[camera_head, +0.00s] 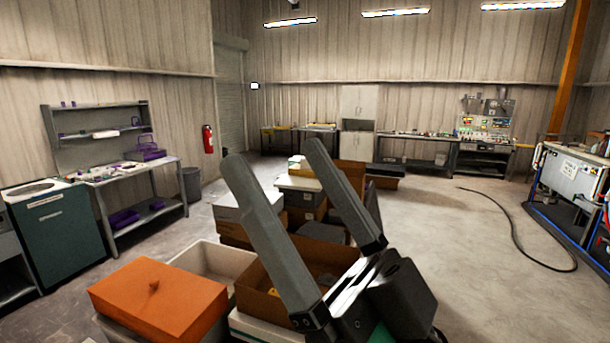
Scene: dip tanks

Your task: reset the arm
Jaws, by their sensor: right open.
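My right gripper (274,157) fills the middle foreground of the head view. Its two long grey fingers point up and to the left and stand well apart, with nothing between them. Its dark body is at the lower right of the fingers, above or in front of the stacked boxes; I cannot tell whether it touches them. My left gripper is not in view. The gripper hides part of the boxes behind it.
An orange lidded box (160,297), a white bin (214,262) and an open brown carton (262,290) crowd the foreground. A workbench (140,170) stands left, beside a dark green cabinet (62,232). A black hose (517,235) lies on the otherwise open floor at right.

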